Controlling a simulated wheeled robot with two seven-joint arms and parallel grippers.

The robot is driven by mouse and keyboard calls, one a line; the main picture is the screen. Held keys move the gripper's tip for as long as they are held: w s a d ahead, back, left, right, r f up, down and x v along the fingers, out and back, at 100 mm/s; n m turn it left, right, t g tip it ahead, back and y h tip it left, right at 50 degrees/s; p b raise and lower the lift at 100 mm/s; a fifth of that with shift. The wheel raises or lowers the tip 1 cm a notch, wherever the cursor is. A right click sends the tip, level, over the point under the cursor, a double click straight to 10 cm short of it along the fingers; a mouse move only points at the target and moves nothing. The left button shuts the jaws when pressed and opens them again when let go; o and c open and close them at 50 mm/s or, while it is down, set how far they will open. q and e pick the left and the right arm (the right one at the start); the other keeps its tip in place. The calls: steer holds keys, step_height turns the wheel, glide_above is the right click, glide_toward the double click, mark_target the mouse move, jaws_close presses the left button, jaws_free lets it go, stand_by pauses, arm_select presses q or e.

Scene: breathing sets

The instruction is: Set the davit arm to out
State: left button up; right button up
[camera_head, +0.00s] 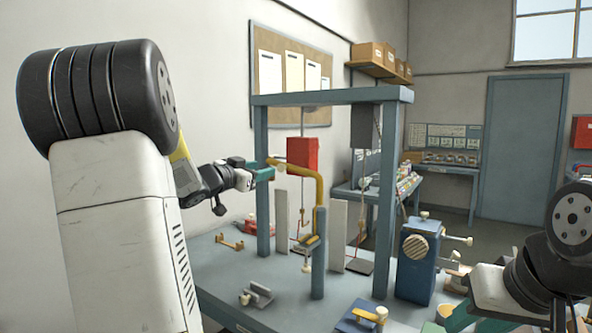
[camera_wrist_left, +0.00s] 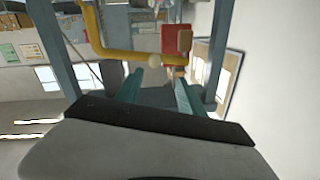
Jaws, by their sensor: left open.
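The davit arm is a bent yellow tube (camera_head: 319,188) on top of a blue post (camera_head: 319,255). Its horizontal part points left and toward the back in the head view, ending near a pale round knob (camera_head: 279,168). The yellow tube (camera_wrist_left: 125,55) and knob (camera_wrist_left: 153,61) also show in the left wrist view, just beyond the fingertips. My left gripper (camera_head: 262,167), with teal fingers, is close to the knob end. In the left wrist view the gripper (camera_wrist_left: 158,80) is open with nothing between its fingers. My right gripper (camera_head: 457,318) is partly in view at the bottom right; its jaws are unclear.
A blue frame (camera_head: 330,97) stands around the davit, with a red box (camera_head: 302,153) and a dark block (camera_head: 365,127) hanging inside. Upright grey plates (camera_head: 338,235) flank the post. A blue box with a dial (camera_head: 418,262) stands to the right. Small fixtures sit on the bench.

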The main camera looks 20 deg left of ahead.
mark_target(280, 168)
arm_select(q)
steer(key=shift+m+h, duration=0.5)
steer(key=shift+h, duration=0.3)
steer(key=x, duration=0.5)
steer(key=f+x, duration=0.1)
steer(key=x, duration=0.2)
steer(key=shift+d, duration=0.15)
jaws_close()
stand_by(0.5)
